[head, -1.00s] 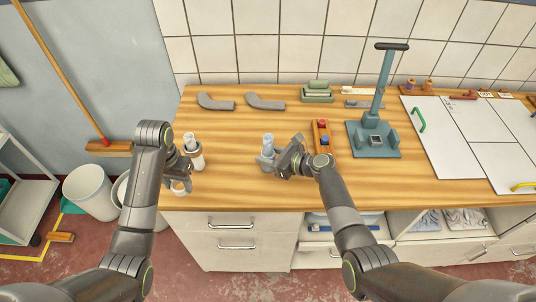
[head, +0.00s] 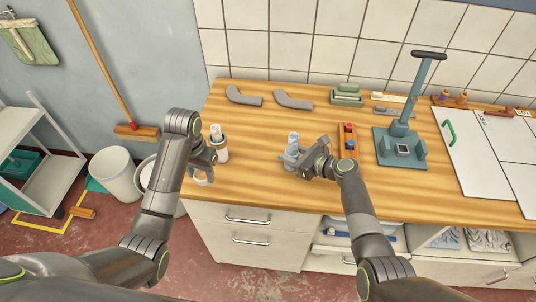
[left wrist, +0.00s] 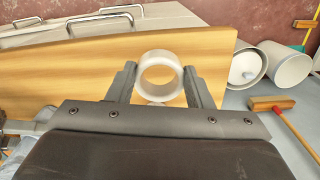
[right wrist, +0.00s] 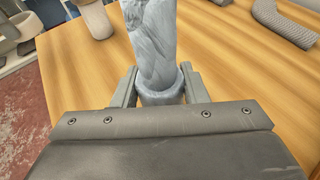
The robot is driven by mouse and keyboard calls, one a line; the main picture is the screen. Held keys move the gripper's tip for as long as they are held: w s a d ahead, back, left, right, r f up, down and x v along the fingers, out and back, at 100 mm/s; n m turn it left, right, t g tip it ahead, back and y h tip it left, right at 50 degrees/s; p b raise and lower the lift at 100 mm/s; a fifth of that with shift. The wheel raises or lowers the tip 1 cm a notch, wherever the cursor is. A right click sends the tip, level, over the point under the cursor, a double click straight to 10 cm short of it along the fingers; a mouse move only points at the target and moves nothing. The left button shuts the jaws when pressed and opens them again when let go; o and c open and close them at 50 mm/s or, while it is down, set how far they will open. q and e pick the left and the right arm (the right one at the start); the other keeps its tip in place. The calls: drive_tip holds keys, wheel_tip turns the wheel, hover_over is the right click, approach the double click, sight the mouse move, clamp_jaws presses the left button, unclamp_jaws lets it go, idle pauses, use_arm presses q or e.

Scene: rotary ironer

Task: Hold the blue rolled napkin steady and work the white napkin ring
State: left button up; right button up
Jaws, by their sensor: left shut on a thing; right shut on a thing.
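The blue rolled napkin (head: 292,141) stands upright on the wooden counter at the front middle, its lower end in a short blue-grey collar (right wrist: 161,92). My right gripper (head: 299,163) is low beside it; in the right wrist view its fingers close on either side of the collar at the napkin's base, and the napkin (right wrist: 151,42) rises above them. The white napkin ring (left wrist: 160,76) is held between the fingers of my left gripper (left wrist: 160,88), its opening facing the camera. In the head view the ring (head: 204,180) is near the counter's front left edge, apart from the blue napkin.
A pale roll in a grey-and-white holder (head: 220,152) stands close beside my left gripper. An orange tray (head: 348,139) with red and blue pieces is right of the blue napkin, then a teal press (head: 401,147). Grey curved pieces (head: 293,101) lie behind. Clear counter separates the grippers.

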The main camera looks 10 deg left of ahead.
use_arm(q)
drive_tip(key=w+d+r, duration=0.6)
drive_tip(key=w+d, duration=0.2)
drive_tip(key=d, duration=0.3)
wheel_tip(320, 180, up, 8)
hover_over(293, 138)
drive_tip(key=shift+w+d+r, duration=0.1)
drive_tip(key=shift+f, duration=2)
drive_tip(key=shift+f, duration=0.35)
drive_tip(key=shift+f, duration=0.7)
drive_tip(key=shift+f, duration=0.4)
